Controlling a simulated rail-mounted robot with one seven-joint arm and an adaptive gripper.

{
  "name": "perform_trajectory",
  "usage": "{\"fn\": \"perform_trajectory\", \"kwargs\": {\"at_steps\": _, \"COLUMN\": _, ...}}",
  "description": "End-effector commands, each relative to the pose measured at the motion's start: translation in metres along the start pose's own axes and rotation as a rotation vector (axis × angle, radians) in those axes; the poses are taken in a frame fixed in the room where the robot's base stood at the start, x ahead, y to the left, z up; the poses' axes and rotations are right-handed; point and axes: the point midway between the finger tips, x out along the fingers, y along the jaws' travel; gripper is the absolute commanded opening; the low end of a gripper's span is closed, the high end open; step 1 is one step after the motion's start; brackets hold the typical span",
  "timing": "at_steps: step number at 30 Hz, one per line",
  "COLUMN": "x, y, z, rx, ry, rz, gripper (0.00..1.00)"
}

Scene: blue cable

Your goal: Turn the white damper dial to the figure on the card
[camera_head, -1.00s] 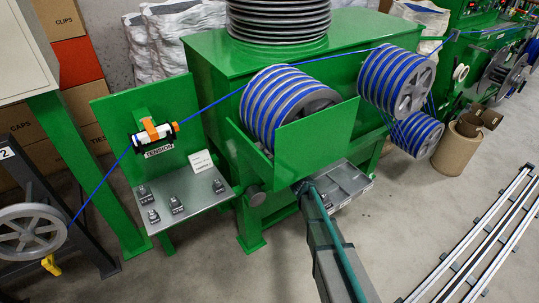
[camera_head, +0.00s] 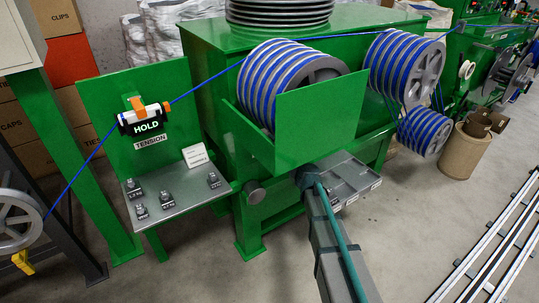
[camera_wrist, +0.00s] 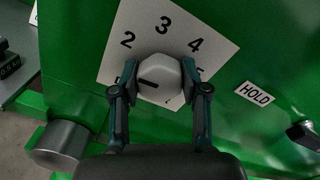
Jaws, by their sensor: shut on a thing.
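In the wrist view the white dial (camera_wrist: 163,84) sits on a pale scale plate (camera_wrist: 133,22) on a green panel. The plate shows 2, 3 and 4; a figure at right is partly covered. A short dark line on the dial points left, below the 2. My gripper (camera_wrist: 160,76) is closed on the dial, one finger on each side. In the head view a small white card (camera_head: 196,155) stands at the back of the grey shelf; its writing is too small to read. The dial and my fingers are hidden in that view.
A tension unit (camera_head: 145,120) shows HOLD, and blue cable (camera_head: 80,172) runs through it. Several small dark weights (camera_head: 168,197) sit on the shelf (camera_head: 185,208). A HOLD label (camera_wrist: 254,93) and a grey round knob (camera_wrist: 61,144) flank the dial.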

Motion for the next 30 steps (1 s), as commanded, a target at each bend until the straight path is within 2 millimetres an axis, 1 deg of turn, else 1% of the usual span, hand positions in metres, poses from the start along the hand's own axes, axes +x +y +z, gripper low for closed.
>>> {"fn": "perform_trajectory", "kwargs": {"at_steps": 1, "x": -0.0007, "y": 0.0035, "z": -0.0048, "rx": -0.034, "ry": 0.0, "rz": -0.001, "gripper": 0.1}}
{"fn": "perform_trajectory", "kwargs": {"at_steps": 10, "x": -0.0006, "y": 0.0019, "z": -0.002, "rx": -0.173, "ry": 0.005, "rz": 0.0, "gripper": 0.1}}
{"fn": "perform_trajectory", "kwargs": {"at_steps": 16, "x": -0.0005, "y": 0.0013, "z": -0.0008, "rx": -0.204, "ry": 0.006, "rz": 0.0, "gripper": 0.1}}
{"fn": "perform_trajectory", "kwargs": {"at_steps": 27, "x": -0.0005, "y": 0.001, "z": -0.0003, "rx": -0.209, "ry": 0.007, "rz": 0.001, "gripper": 0.1}}
{"fn": "perform_trajectory", "kwargs": {"at_steps": 28, "x": -0.0005, "y": 0.001, "z": -0.0003, "rx": -0.209, "ry": 0.007, "rz": 0.001, "gripper": 0.46}}
{"fn": "perform_trajectory", "kwargs": {"at_steps": 30, "x": -0.0005, "y": 0.0009, "z": -0.0002, "rx": -0.209, "ry": 0.007, "rz": 0.001, "gripper": 0.58}}
